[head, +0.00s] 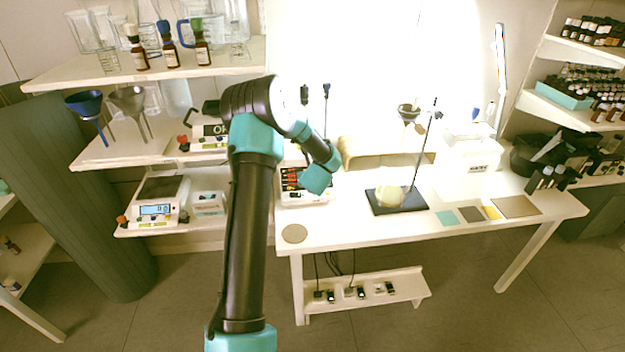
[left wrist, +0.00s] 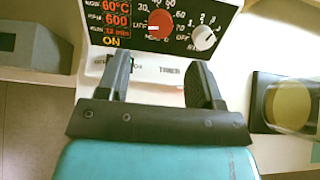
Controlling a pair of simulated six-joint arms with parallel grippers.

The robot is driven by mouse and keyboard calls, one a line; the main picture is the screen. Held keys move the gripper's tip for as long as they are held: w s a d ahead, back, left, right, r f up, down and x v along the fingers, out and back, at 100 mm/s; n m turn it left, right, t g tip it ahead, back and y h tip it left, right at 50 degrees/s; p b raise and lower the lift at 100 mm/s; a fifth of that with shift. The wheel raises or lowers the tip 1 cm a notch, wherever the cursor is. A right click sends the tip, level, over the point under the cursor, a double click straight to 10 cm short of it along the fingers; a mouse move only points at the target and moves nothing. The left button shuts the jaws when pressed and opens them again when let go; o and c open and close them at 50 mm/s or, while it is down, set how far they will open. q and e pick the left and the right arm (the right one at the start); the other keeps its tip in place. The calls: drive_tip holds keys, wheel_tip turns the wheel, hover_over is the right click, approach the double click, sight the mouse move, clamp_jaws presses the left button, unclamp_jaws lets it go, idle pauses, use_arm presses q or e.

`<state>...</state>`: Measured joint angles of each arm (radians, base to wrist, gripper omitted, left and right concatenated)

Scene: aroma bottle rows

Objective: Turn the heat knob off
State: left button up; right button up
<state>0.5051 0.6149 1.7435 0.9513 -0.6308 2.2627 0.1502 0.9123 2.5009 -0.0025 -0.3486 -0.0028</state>
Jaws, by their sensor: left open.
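The heater unit (head: 302,202) stands on the left end of the white table in the head view, partly hidden by my left arm. In the left wrist view its black panel (left wrist: 132,14) shows red digits reading 60°C, 600 and 12 min, with ON in yellow. A red knob (left wrist: 160,24) sits in the panel's middle, inside a scale with 30, 60 and 70. A white knob (left wrist: 204,38) is to its right. My left gripper (left wrist: 159,72) is open and empty, its fingers in front of the unit below the red knob. My right gripper is not in view.
A black stand base (head: 396,207) with a round pale flask (head: 389,197) is right of the unit. A round cork mat (head: 294,233) lies at the table's front left corner. A shelf with a scale (head: 155,208) is at the left.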

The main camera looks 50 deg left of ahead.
use_arm(q)
drive_tip(key=v, duration=0.9)
drive_tip(key=shift+s+d+r, duration=0.1)
drive_tip(key=shift+r, duration=0.05)
drive_tip(key=s+d+f+m+h, duration=0.2)
drive_tip(key=d+f+m+h, duration=0.5)
drive_tip(key=d+f+m, duration=1.25)
drive_tip(key=s+d+f+m+g+h, duration=0.2)
drive_tip(key=s+d+m, duration=0.5)
drive_tip(key=m, duration=0.5)
drive_tip(key=s+d+f+m+g+h, duration=0.2)
drive_tip(key=s+d+m, duration=0.6)
drive_tip(key=m, duration=0.5)
drive_tip(key=shift+d+f+g+h, duration=0.25)
drive_tip(key=shift+d+g+h, duration=0.2)
drive_tip(key=shift+g+h, duration=0.35)
